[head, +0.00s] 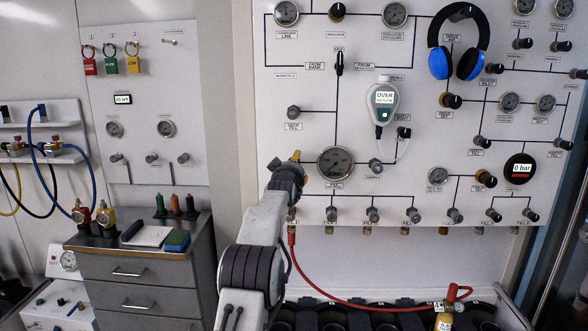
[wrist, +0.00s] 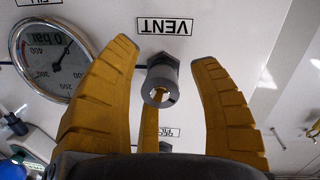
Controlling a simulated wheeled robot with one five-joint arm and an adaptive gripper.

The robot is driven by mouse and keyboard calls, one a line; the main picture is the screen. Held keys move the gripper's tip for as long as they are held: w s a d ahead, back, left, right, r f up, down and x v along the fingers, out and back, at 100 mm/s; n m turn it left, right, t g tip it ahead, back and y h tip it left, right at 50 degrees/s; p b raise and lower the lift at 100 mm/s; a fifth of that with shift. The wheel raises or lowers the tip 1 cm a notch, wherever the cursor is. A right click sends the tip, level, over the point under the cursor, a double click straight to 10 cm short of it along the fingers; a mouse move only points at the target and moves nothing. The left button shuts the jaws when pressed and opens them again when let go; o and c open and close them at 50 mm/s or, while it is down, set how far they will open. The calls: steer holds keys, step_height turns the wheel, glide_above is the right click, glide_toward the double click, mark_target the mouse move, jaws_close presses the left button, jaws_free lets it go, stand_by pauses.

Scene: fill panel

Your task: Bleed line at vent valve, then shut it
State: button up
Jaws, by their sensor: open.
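The vent valve (wrist: 160,82) is a small dark grey round fitting on the white panel, by the VENT label (wrist: 165,26), which appears upside down in the wrist view. My gripper (wrist: 163,56) is open, with one orange finger on each side of the valve and a gap on both sides. A third finger shows behind the valve. In the head view my gripper (head: 296,159) is at the panel and hides the valve. A round gauge (wrist: 52,58) beside it reads 0 bar; it also shows in the head view (head: 335,163).
A red hose (head: 345,302) runs from the panel's lower row of valves to a yellow-topped cylinder (head: 444,322). Blue headphones (head: 455,64) and a handheld meter (head: 383,100) hang on the panel. A grey drawer cabinet (head: 140,275) stands to the left.

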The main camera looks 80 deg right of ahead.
steer(key=shift+a+r, duration=0.1)
steer(key=shift+a, duration=0.05)
steer(key=a, duration=1.1)
steer(key=shift+a+r, duration=0.25)
steer(key=shift+a, duration=0.1)
stand_by(0.5)
steer(key=shift+w, duration=0.15)
